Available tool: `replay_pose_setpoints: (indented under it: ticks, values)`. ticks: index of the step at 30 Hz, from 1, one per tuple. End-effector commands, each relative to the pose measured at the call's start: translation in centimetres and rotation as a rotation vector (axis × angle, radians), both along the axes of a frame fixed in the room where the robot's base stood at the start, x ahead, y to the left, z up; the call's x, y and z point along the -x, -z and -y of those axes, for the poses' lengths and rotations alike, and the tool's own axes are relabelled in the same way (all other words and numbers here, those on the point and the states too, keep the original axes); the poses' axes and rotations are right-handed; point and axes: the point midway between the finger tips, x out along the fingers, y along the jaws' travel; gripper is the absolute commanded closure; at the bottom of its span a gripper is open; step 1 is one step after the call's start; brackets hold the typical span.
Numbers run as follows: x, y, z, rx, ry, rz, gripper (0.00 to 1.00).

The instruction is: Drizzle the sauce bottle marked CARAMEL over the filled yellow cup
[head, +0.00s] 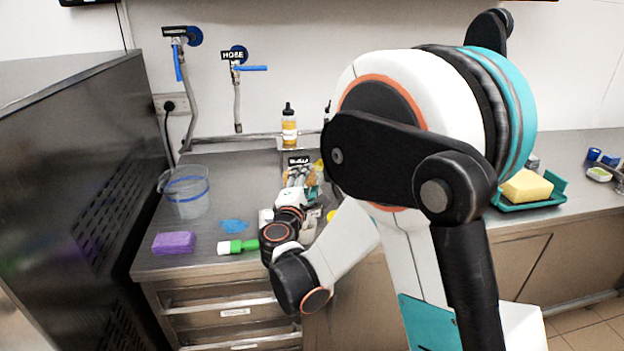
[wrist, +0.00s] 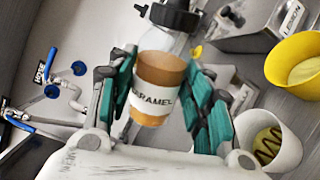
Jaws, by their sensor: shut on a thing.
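The bottle marked CARAMEL (wrist: 157,85) shows in the wrist view, clear with a black cap, a white label and brown-orange sauce. My gripper (wrist: 160,100) is shut on it, with green finger pads on both sides. The yellow cup (wrist: 291,64) is at the right edge of the wrist view, with pale filling inside, apart from the bottle. In the head view my gripper (head: 300,188) is over the back of the counter, and my arm hides most of the area around it. Only a sliver of yellow (head: 331,216) shows beside my arm there.
A white cup (wrist: 268,140) with pale filling and dark drizzle lines stands near the yellow cup. Another sauce bottle (head: 289,131) stands on the wall shelf. A clear pitcher (head: 186,194), purple block (head: 174,243) and green-and-white brush (head: 238,246) lie to the left.

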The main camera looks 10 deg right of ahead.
Motion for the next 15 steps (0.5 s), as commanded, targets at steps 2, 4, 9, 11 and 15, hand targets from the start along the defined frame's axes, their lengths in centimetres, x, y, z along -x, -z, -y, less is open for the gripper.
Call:
replay_pose_setpoints:
  ticks: [2,4,9,11,15]
  values:
    - [0.0,1.0,0.0,-0.092,0.001,0.037,0.78]
    - [0.0,1.7,0.0,-0.177,0.0,0.07,0.78]
    - [-0.1,3.2,-0.2,-0.382,-0.001,0.151,0.78]
    - [-0.1,3.8,-0.2,-0.454,-0.001,0.18,0.78]
    - [0.2,2.5,0.4,-0.603,0.001,0.24,0.78]
